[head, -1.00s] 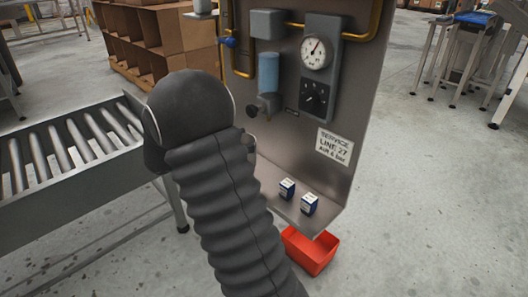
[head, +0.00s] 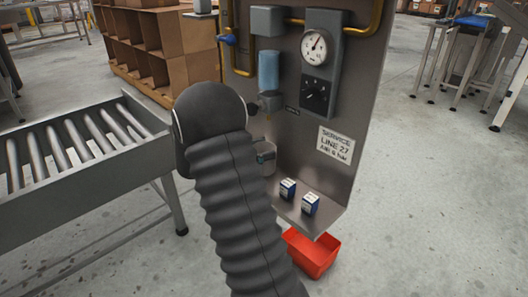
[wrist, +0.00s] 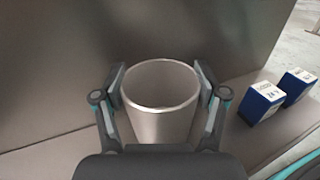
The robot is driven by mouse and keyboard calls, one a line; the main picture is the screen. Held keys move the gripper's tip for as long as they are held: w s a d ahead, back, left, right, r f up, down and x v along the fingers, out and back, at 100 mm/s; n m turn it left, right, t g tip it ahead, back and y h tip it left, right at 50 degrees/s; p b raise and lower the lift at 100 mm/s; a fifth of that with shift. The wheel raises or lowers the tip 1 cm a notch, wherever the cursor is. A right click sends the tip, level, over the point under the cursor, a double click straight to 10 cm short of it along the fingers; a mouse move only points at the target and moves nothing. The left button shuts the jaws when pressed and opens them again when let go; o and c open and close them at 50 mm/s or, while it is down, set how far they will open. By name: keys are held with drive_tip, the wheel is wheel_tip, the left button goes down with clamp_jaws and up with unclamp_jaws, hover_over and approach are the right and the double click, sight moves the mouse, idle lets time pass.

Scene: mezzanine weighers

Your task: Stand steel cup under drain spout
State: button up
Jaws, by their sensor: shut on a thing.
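The steel cup (wrist: 160,126) is upright and empty in the wrist view, with a finger on each side of it. My gripper (wrist: 160,88) is shut on its wall. In the head view, part of the cup (head: 268,168) shows just right of my arm, close to the panel and above or on its ledge; I cannot tell if its base touches. The drain fitting (head: 271,102) sits below the blue bowl (head: 268,70) on the panel, higher than the cup. The spout's tip is too small to tell, and the cup's base is hidden in both views.
Two small blue-and-white boxes (head: 288,188) (head: 310,204) stand on the panel's ledge, right of the cup. A red bin (head: 313,255) is on the floor below. A roller conveyor (head: 75,160) stands left. A gauge (head: 314,44) and yellow pipes (head: 365,20) are higher on the panel.

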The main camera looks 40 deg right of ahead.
drive_tip(key=shift+d+f, duration=0.15)
drive_tip(key=shift+f, duration=0.15)
drive_tip(key=o, duration=1.6)
drive_tip(key=shift+c, duration=0.2)
drive_tip(key=shift+r, duration=0.15)
